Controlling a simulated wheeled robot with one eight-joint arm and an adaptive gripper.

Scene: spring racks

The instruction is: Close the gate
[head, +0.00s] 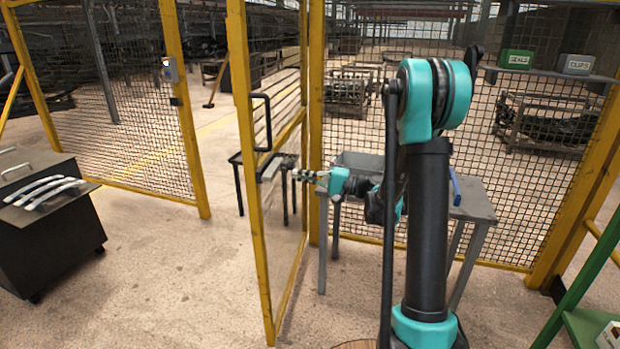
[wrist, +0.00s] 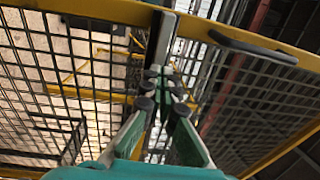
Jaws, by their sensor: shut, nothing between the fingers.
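The gate (head: 250,200) is a yellow-framed mesh panel, standing ajar and swung out from the fence opening toward the camera. A black handle (head: 262,122) is on its free upright, with a grey latch piece (head: 269,168) below it. My gripper (head: 287,170) is right of that upright, with its fingers pointing at the latch piece. In the wrist view, the shut, empty fingers (wrist: 162,78) reach up to the gate's yellow bar and grey latch plate (wrist: 161,38); I cannot tell if they touch. The handle (wrist: 252,46) is to their right.
The yellow post (head: 185,120) with a grey box (head: 170,70) stands across the gap to the left. A black cabinet (head: 45,235) is at far left. A grey table (head: 470,205) stands behind my arm.

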